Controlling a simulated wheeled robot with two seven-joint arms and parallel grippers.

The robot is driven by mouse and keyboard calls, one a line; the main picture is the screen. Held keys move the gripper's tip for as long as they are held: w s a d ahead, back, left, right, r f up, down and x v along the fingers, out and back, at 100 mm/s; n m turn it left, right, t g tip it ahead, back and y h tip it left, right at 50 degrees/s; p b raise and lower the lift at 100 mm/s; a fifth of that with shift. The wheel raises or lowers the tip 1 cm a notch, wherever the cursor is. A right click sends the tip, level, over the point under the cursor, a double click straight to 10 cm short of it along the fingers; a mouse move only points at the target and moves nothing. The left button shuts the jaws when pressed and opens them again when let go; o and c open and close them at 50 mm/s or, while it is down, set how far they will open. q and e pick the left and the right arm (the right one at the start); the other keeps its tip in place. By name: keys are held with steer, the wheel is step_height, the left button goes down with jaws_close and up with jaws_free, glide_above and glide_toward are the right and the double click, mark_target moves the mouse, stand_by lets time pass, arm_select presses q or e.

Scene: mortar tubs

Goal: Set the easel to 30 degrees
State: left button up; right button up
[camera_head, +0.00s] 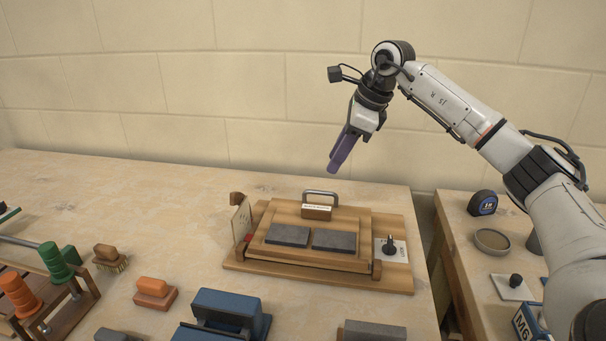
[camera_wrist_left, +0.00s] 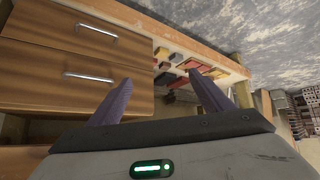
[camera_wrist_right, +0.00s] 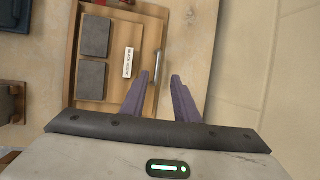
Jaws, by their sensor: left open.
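The wooden easel (camera_head: 270,261) lies low on its base on the table, its board looking flat or nearly so. It bears two grey slabs, and a metal handle (camera_head: 320,193) stands at its back edge. An upright scale plate (camera_head: 242,220) is on its left, its marks unreadable. A black knob (camera_head: 390,244) sits on a white plate at the right. My right gripper (camera_wrist_right: 160,75) is partly open and empty, above and behind the easel. The handle shows beyond its fingertips in the right wrist view (camera_wrist_right: 156,68). My left gripper (camera_wrist_left: 160,77) is open and empty, outside the head view.
Blue (camera_head: 222,315) and orange (camera_head: 155,292) tools, a brush (camera_head: 110,258) and a rack with spools (camera_head: 35,290) stand left and front. A side table at right holds a tape measure (camera_head: 482,203) and a round dish (camera_head: 492,241). Drawers (camera_wrist_left: 75,75) show in the left wrist view.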

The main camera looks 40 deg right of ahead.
steer(key=x, duration=0.8)
steer(key=shift+s+a+f, duration=0.1)
steer(key=shift+s+f, duration=0.1)
steer(key=shift+s, duration=0.05)
steer(key=shift+w+f, duration=0.2)
steer(key=shift+f, duration=0.3)
steer(key=c, duration=0.6)
arm_select(q)
steer(key=shift+s+d+f, duration=0.1)
steer(key=shift+s, duration=0.4)
arm_select(e)
jaws_close()
arm_select(q)
steer(key=shift+s, duration=0.1)
arm_select(e)
steer(key=shift+w, duration=0.1)
